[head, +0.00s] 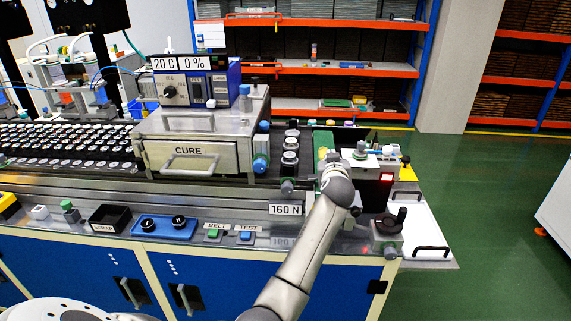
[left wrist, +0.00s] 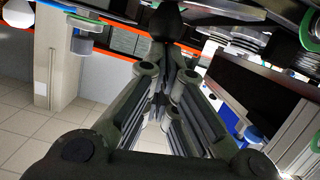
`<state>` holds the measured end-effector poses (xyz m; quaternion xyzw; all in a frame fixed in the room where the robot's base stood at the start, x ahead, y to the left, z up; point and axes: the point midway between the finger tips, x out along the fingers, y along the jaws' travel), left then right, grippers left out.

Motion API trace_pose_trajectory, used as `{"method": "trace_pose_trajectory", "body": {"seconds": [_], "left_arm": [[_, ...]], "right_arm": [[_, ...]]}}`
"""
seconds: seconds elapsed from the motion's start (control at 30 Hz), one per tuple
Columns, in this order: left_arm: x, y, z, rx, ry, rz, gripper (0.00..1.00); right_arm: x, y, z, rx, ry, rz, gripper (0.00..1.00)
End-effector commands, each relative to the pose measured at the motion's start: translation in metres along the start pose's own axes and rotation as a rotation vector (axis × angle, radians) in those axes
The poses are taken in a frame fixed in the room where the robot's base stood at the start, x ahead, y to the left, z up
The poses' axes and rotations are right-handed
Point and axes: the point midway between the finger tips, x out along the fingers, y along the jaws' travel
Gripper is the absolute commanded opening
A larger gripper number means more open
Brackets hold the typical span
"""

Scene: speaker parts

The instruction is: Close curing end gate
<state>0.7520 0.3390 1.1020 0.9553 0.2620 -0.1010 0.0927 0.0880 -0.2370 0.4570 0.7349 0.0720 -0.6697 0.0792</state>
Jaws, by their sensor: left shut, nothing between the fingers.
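The curing unit, a metal box with a front marked CURE (head: 222,157), stands on the line in the head view. Blue-capped fittings (head: 261,163) stand at its right end. I cannot clearly make out the end gate or whether it is open. One grey arm, which looks like my left, reaches up past the 160 N sign, its wrist right of the unit; its fingers are hidden there. In the left wrist view, which looks upside down, my left gripper (left wrist: 167,82) is shut and empty. A blue part (left wrist: 251,134) shows beside it, apart. My right gripper is not in view.
Round parts (head: 290,150) sit on the line right of the unit. A scrap bin (head: 110,217) and blue tray (head: 164,227) line the front edge.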

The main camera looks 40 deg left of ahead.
Motion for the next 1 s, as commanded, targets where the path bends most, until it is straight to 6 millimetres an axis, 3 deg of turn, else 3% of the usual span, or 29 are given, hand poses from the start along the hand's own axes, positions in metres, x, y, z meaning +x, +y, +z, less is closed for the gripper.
{"method": "trace_pose_trajectory", "body": {"seconds": [0.2, 1.0], "left_arm": [[0.002, 0.007, 0.009, 0.098, 0.001, -0.023, 0.0], [0.003, 0.01, 0.012, 0.15, 0.0, -0.036, 0.0]], "right_arm": [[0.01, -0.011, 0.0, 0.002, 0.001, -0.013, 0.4], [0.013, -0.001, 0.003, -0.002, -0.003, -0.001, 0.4]]}}
